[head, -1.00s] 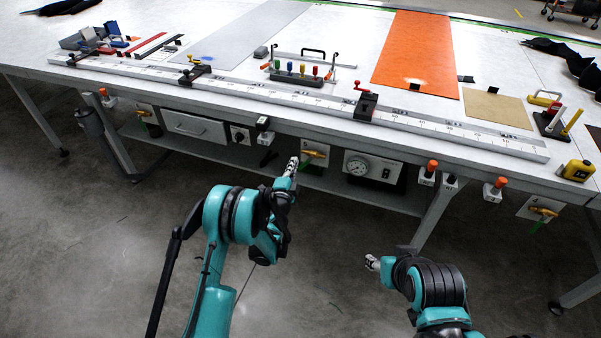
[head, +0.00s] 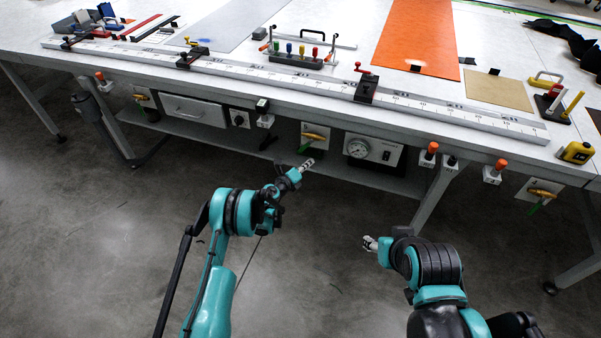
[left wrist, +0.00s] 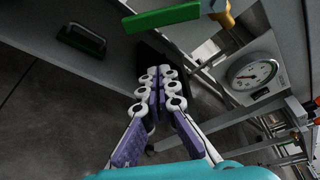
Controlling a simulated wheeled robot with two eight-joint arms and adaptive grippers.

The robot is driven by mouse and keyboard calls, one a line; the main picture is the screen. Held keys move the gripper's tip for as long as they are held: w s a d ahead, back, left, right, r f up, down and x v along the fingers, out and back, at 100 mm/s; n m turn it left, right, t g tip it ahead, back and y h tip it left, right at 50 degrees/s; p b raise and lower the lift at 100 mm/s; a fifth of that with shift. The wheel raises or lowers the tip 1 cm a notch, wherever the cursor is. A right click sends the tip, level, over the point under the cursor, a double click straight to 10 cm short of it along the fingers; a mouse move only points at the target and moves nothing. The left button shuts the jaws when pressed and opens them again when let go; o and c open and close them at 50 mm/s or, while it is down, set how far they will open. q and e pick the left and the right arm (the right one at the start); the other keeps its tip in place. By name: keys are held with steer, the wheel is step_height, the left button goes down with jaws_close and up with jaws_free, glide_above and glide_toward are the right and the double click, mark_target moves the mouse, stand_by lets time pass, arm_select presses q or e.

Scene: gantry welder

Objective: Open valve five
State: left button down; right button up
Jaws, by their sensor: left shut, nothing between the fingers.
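A valve with a brass body (head: 313,136) and a green lever (head: 304,148) sits on a white plate under the bench edge; its printed number is too small to read surely. The lever slants down to the left. In the left wrist view the green lever (left wrist: 162,19) and brass body (left wrist: 226,16) are at the top. My left gripper (head: 307,164) is shut and empty, just below the lever and apart from it; its fingertips (left wrist: 159,72) meet in the left wrist view. My right gripper (head: 369,243) hangs low in front of the bench; its fingers are too small to judge.
A gauge panel (head: 373,151) is right of the valve, and a drawer (head: 194,108) is to its left. Similar valves sit at far left (head: 146,98) and right (head: 541,193). A bench leg (head: 434,194) stands at right. The floor before the bench is clear.

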mark_target(304, 148)
arm_select(q)
steer(key=shift+w+a+r+b, duration=0.7)
steer(key=shift+w+a+r, duration=0.35)
steer(key=shift+w+a, duration=0.1)
steer(key=shift+s+r, duration=0.1)
steer(key=shift+s, duration=0.05)
